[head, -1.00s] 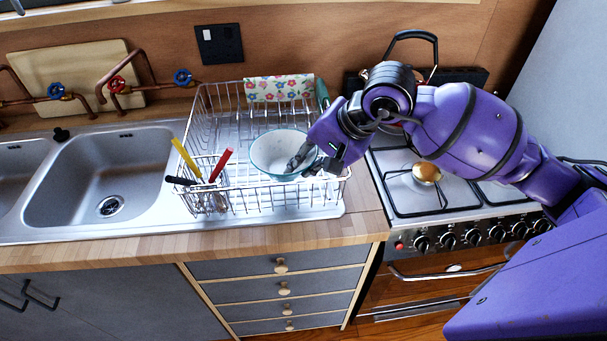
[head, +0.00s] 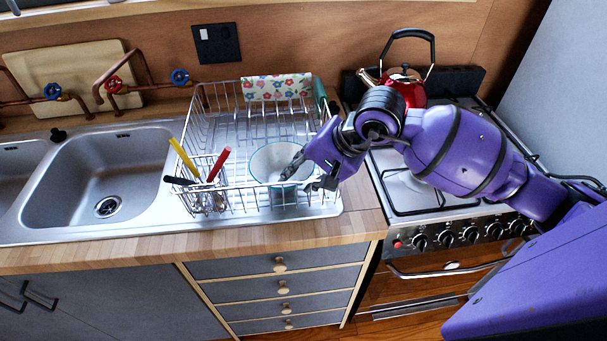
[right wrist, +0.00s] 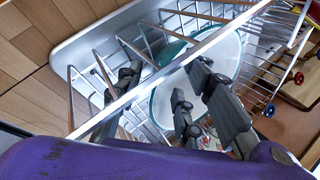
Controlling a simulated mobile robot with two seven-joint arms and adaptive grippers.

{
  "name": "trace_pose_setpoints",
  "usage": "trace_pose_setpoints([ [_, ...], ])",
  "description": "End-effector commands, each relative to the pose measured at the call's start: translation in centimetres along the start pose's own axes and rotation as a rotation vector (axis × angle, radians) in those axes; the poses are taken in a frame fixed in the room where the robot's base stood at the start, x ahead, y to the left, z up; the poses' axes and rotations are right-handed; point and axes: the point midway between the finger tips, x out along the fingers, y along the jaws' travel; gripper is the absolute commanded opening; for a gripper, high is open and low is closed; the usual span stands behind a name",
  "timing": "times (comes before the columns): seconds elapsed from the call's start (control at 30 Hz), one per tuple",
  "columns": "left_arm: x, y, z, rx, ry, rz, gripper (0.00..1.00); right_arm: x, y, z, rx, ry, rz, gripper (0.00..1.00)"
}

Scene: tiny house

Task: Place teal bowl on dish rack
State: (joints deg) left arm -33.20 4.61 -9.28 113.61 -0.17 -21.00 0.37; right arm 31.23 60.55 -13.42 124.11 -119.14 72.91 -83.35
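The teal bowl (head: 268,160), white inside with a teal rim, sits inside the wire dish rack (head: 232,120), at its front right part. It also shows in the right wrist view (right wrist: 226,62), behind the rack's wires. My right gripper (head: 308,174) reaches in from the right at the bowl's right side. Its fingers are spread, one over the bowl's inside and another outside the rim near the rack's right edge. In the right wrist view the gripper's fingers (right wrist: 158,92) stand apart with the bowl's rim between them. The bowl's underside is hidden. My left gripper is out of view.
A cutlery holder (head: 207,198) with yellow, red and black handles is at the rack's front left. A flowered cloth (head: 277,88) hangs at the back. The sink (head: 100,180) is left; the stove with a red kettle (head: 408,88) is right.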

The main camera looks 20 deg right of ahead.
Motion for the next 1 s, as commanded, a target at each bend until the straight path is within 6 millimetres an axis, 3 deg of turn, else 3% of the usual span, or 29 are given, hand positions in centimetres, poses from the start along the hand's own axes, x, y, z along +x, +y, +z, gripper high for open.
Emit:
trace_pose_setpoints([
  [0.27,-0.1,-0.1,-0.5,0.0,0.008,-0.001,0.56,-1.0,-0.3,-0.1,-0.001,0.003,-0.002,0.34],
  [0.7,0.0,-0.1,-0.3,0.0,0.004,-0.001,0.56,-9.7,-0.1,-0.1,-0.001,0.003,0.003,0.34],
  [1.0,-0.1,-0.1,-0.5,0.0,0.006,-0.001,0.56,-12.2,-0.2,0.0,0.0,0.0,0.001,0.34],
])
